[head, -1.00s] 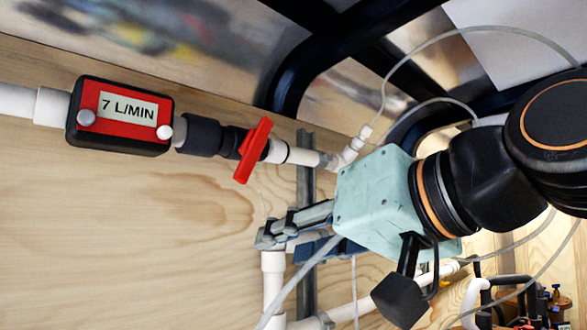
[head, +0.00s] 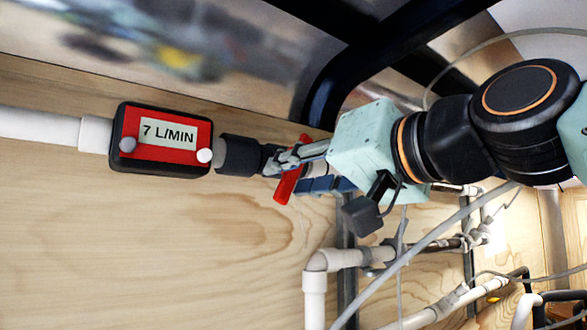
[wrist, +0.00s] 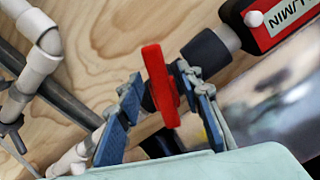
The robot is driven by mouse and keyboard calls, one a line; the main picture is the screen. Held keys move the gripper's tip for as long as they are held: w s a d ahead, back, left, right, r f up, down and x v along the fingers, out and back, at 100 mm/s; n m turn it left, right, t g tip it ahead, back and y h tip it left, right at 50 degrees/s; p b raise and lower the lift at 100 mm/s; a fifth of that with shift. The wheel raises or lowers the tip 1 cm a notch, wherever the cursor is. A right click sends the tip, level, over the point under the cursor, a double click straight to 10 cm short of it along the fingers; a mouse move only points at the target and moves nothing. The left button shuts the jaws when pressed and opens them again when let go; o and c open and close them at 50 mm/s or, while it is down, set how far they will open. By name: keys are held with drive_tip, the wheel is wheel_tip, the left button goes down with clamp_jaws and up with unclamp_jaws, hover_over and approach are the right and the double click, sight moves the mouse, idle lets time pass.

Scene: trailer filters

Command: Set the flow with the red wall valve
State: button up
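The red wall valve handle (head: 287,186) is on the white pipe, right of the flow meter, and tilts steeply across the pipe. The meter (head: 166,136) has a red face and reads 7 L/MIN. My gripper (head: 282,161) is at the handle and covers its middle. In the wrist view the handle (wrist: 160,84) stands between the two spread fingers of my gripper (wrist: 158,84). The right finger is close to the handle; I cannot tell if it touches. A small gap shows at the left finger.
White pipes (head: 315,290) and a grey upright rail run below the valve. A pale hose (head: 415,247) crosses beneath my arm. A black frame (head: 335,75) is above. The plywood wall (head: 150,240) at lower left is bare.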

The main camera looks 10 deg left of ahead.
drive_tip(key=shift+w+a, duration=0.35)
drive_tip(key=shift+a, duration=0.05)
clamp_jaws()
